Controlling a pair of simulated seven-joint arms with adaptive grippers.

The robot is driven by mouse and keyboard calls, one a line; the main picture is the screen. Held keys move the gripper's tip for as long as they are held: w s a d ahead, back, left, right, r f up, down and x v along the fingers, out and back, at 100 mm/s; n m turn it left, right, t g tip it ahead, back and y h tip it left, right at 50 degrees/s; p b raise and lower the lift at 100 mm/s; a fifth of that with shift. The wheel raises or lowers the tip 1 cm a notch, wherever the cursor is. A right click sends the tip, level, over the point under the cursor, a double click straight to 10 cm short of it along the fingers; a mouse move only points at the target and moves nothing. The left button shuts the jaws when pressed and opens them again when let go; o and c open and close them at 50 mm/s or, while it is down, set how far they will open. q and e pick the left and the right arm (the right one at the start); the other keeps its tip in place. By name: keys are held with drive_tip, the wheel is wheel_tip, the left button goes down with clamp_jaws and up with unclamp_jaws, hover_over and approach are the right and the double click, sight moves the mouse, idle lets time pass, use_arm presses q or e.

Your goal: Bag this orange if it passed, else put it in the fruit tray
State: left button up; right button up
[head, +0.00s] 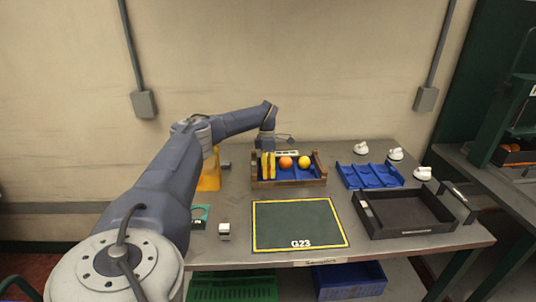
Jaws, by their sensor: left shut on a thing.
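The orange (286,163) shows at the wooden crate (291,183), which has a blue inside and stands at the back middle of the table. A yellow round fruit (304,161) is to its right, and upright yellow pieces (268,166) are to its left. My left gripper (269,151) points down at the crate's back left, just left of the orange. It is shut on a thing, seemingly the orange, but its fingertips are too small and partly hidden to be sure. I cannot make out a pass mark. My right gripper is out of view.
A dark green mat marked G23 (297,225) lies empty in front. A blue divided tray (370,177), a black open tray (404,228) and several white objects (395,154) are at right.

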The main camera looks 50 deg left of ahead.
use_arm(q)
drive_tip(key=shift+s+f, duration=0.15)
drive_tip(key=shift+f, duration=0.2)
drive_tip(key=o, duration=1.1)
drive_tip(key=shift+o, duration=0.9)
drive_tip(key=shift+a, duration=0.1)
drive_tip(key=o, duration=0.3)
drive_tip(key=shift+r, duration=0.1)
drive_tip(key=shift+o, duration=0.6)
drive_tip(key=shift+r, duration=0.1)
drive_tip(key=shift+r, duration=3.95)
